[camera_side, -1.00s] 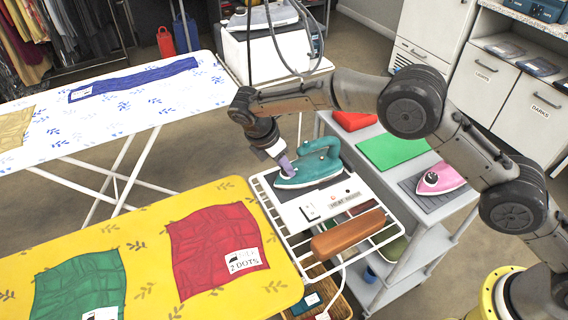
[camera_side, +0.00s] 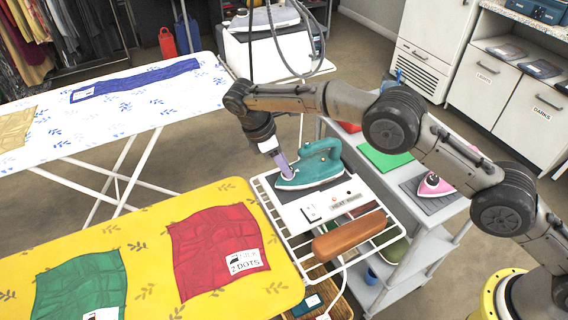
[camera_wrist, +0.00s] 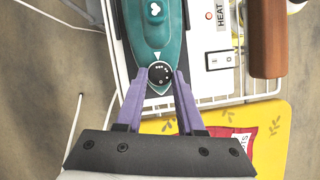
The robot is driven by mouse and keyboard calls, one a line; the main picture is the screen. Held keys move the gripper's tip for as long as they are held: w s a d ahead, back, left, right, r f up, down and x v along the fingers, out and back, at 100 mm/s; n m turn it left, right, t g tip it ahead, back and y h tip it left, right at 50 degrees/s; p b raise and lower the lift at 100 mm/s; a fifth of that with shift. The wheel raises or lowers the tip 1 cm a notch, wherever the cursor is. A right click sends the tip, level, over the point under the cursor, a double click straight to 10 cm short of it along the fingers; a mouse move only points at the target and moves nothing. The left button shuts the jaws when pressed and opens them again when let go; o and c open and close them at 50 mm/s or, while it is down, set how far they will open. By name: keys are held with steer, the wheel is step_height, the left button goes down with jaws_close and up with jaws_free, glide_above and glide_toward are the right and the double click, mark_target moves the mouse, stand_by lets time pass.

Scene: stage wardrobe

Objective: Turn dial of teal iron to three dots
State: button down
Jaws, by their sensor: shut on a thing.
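The teal iron (camera_side: 316,167) rests on a white wire rack (camera_side: 263,193) at the end of the yellow ironing board. It also shows in the wrist view (camera_wrist: 153,32). Its dial (camera_wrist: 160,73) is a small round black knob with white dots, near the iron's pointed end. My gripper (camera_wrist: 160,72) is shut on the dial, with one purple finger on each side of it. In the side view my gripper (camera_side: 285,170) reaches down to the near left end of the iron. The dots are too small to read for certain.
A heat press panel with a switch (camera_side: 312,212) and a brown roll (camera_side: 348,236) lie close beside the iron. A pink iron (camera_side: 434,185) stands on the grey cart at right. The yellow board (camera_side: 150,235) holds a red cloth (camera_side: 215,250) labelled 2 dots and a green cloth (camera_side: 80,285).

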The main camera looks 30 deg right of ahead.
mark_target(280, 178)
steer(key=c, duration=0.5)
jaws_free()
steer(key=shift+a+r, duration=0.1)
steer(key=shift+r, duration=0.25)
steer(key=r, duration=0.6)
steer(key=a+r, duration=0.1)
steer(key=r, duration=0.2)
steer(key=shift+w+r, duration=0.1)
